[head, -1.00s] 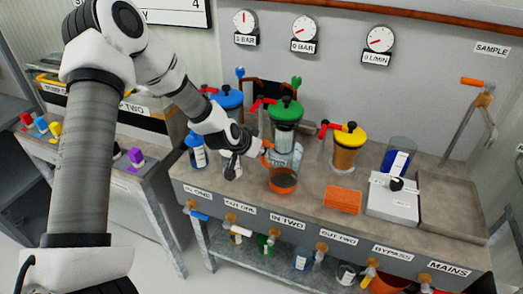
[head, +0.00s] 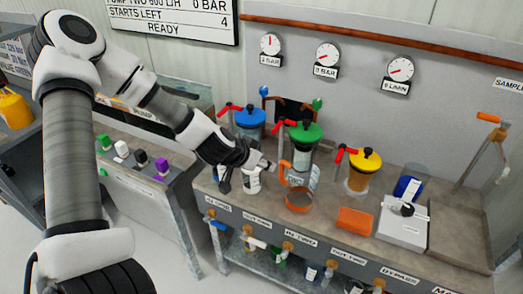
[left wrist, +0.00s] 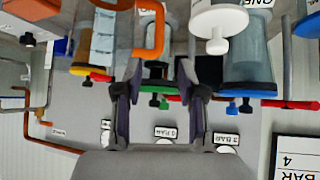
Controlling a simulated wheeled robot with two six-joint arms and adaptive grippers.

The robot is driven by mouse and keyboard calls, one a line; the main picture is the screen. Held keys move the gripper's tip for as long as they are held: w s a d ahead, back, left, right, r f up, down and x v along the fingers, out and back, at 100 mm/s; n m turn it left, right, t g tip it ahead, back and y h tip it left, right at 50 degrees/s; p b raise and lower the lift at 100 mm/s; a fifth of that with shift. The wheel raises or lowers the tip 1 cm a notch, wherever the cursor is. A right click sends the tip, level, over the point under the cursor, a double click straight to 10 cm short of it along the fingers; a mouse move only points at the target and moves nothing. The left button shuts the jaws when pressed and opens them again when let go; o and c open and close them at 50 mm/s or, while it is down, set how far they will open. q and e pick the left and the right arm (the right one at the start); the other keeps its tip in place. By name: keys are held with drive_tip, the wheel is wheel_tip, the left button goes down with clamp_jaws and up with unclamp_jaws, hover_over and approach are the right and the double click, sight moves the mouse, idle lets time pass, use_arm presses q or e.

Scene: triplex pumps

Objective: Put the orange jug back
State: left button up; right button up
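An orange handle (left wrist: 160,32) shows near the top of the upside-down left wrist view. My left gripper (head: 268,167) is just left of the jug's handle. In the left wrist view its two fingers (left wrist: 157,82) are spread with nothing between them, so it is open and empty. A small gap seems to separate it from the handle. My right gripper is not in view.
A blue-topped pump (head: 249,124) and a yellow-topped pump (head: 364,170) flank the green one. An orange block (head: 355,219), a white scale-like box (head: 403,224) and a blue-filled beaker (head: 408,186) stand to the right. A white bottle (head: 252,181) is close under the left gripper.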

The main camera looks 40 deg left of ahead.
use_arm(q)
drive_tip(key=s+d+f+g, duration=0.4)
drive_tip(key=s+d+f, duration=0.3)
drive_tip(key=s+f, duration=0.4)
drive_tip(key=s+d+f+g, duration=0.5)
drive_tip(key=s+d+f, duration=0.2)
drive_tip(key=s+f, duration=0.5)
drive_tip(key=s, duration=0.3)
drive_tip(key=shift+s+d+n+y, duration=0.2)
drive_tip(key=shift+d+n+y, duration=0.1)
drive_tip(key=shift+n, duration=0.1)
drive_tip(key=shift+f, duration=0.1)
